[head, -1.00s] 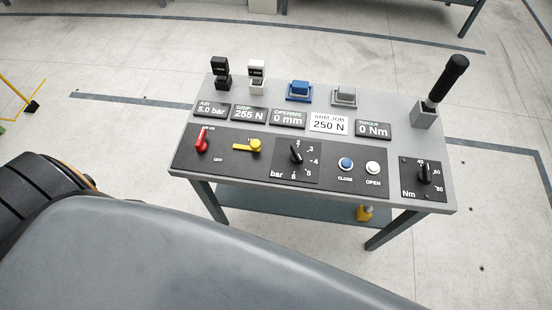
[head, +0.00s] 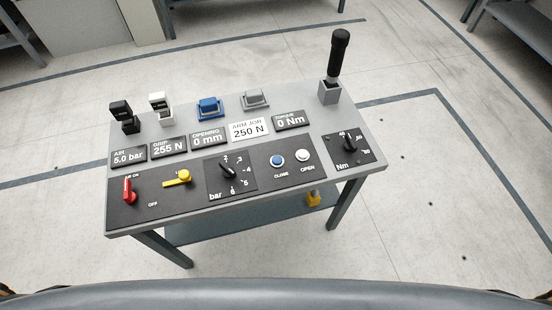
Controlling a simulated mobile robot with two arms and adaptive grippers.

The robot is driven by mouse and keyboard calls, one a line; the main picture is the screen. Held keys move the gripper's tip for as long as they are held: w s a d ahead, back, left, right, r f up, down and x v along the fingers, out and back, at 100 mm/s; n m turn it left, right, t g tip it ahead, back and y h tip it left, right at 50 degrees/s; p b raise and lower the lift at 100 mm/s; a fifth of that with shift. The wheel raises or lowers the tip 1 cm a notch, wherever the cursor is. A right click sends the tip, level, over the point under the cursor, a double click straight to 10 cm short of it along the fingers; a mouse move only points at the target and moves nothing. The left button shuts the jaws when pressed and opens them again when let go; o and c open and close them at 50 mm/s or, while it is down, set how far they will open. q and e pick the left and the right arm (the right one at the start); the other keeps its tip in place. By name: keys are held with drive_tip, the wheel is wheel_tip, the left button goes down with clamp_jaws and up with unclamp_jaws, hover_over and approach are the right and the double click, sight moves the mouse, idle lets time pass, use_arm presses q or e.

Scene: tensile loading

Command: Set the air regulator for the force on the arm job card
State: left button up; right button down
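The air regulator is a black knob (head: 228,170) on a dark plate marked "bar", with a scale of numbers around it, in the head view. Its exact pointer setting is too small to tell. The air display (head: 128,156) reads 5.0 bar. The grip display (head: 169,148) reads 255 N. The white arm job card (head: 249,130) reads 250 N. The opening display (head: 208,138) reads 0 mm and the torque display (head: 290,120) reads 0 Nm. Neither of my grippers is in view.
The grey bench (head: 345,116) also carries a red air lever (head: 129,190), a yellow lever (head: 177,178), blue (head: 277,160) and white (head: 302,155) buttons, an Nm knob (head: 349,144) and an upright black-handled tool (head: 337,60). Floor right of the bench is clear.

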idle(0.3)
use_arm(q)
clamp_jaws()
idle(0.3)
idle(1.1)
